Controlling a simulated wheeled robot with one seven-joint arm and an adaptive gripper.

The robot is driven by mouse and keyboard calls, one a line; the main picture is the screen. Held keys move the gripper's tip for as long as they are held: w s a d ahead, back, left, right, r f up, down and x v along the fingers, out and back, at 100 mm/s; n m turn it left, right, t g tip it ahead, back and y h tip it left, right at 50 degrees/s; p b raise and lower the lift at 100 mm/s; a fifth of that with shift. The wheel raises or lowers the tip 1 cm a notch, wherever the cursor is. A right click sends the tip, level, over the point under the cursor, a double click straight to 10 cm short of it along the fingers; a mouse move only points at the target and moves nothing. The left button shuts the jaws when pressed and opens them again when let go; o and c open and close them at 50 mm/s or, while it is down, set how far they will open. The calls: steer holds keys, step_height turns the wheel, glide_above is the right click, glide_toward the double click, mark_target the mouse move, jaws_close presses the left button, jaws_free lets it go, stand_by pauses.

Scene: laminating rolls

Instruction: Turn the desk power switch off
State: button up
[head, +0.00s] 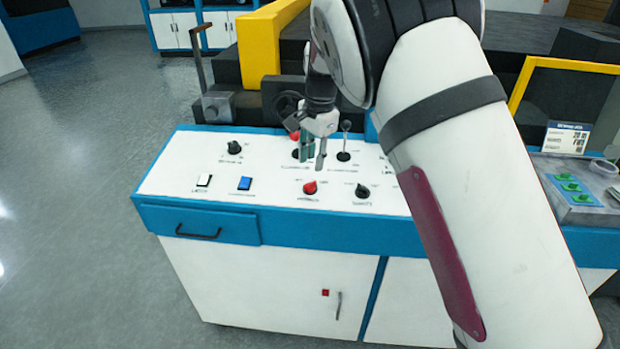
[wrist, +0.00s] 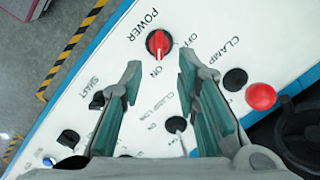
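The power switch is a red rotary knob (wrist: 158,43) with a pale line across its grip. In the wrist view it sits beside the word POWER, with OFF and ON printed around it, and its grip line looks turned toward ON. In the head view a red knob (head: 310,188) stands near the front of the white control desk top (head: 270,168). My gripper (wrist: 160,68) is open and empty, with the knob just beyond and between its fingertips in the wrist view. In the head view my gripper (head: 313,160) is over the desk, behind the red knob; its height is unclear.
A black knob (wrist: 235,80) and a red ball-topped lever (wrist: 261,96) are right of my fingers. My arm hides the desk's right part.

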mark_target(311, 182)
steer(key=f, duration=0.7)
steer(key=shift+w+a+f+p, duration=0.3)
steer(key=shift+w+f, duration=0.05)
steer(key=shift+f, duration=0.05)
jaws_close()
